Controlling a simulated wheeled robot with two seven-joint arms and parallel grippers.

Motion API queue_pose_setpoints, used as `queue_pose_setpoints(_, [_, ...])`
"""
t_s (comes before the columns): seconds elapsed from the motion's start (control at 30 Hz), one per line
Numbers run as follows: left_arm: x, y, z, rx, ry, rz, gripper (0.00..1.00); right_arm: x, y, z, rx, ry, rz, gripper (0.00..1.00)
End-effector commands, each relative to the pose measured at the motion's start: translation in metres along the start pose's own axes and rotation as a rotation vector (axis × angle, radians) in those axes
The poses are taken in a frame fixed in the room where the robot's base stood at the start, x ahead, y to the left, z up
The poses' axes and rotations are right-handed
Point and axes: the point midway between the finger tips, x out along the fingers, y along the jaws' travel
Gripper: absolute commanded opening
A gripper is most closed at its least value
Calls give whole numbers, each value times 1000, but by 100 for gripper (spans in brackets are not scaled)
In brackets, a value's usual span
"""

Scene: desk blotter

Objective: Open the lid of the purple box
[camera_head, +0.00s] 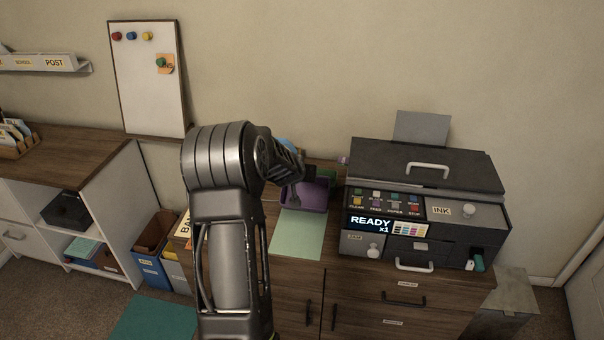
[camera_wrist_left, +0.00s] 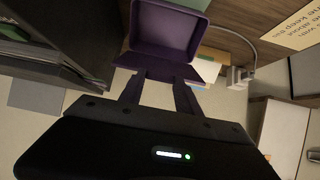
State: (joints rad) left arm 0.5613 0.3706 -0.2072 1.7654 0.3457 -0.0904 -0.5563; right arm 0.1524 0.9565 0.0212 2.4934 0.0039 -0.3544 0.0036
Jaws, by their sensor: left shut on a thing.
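The purple box (camera_head: 313,194) stands on the wooden cabinet top, left of the printer, partly behind my left arm. In the left wrist view the purple box (camera_wrist_left: 172,28) shows a hollow, recessed side, and a purple panel (camera_wrist_left: 160,66) joins it at an angle, so the lid stands open. My left gripper (camera_head: 292,190) is at the box's left part. In the left wrist view my left gripper (camera_wrist_left: 158,85) has both fingers at the panel's edge, shut on the lid. The exact contact is hidden. My right gripper is not in view.
A dark printer (camera_head: 425,205) with a READY display stands close to the box's right. A pale green sheet (camera_head: 298,235) lies in front of the box. A whiteboard (camera_head: 150,75) leans at the wall on the left. A blue bin (camera_head: 152,272) stands on the floor at left.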

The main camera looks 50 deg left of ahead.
Motion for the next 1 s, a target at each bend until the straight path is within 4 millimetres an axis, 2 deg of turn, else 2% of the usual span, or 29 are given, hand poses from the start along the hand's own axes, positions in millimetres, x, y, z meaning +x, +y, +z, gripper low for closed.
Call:
queue_pose_setpoints(0.83, [0,1,0,1,1,1,0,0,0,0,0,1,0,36])
queue_pose_setpoints(0.87, [0,1,0,1,1,1,40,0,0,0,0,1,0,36])
queue_pose_setpoints(1.0, [0,1,0,1,1,1,52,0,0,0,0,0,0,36])
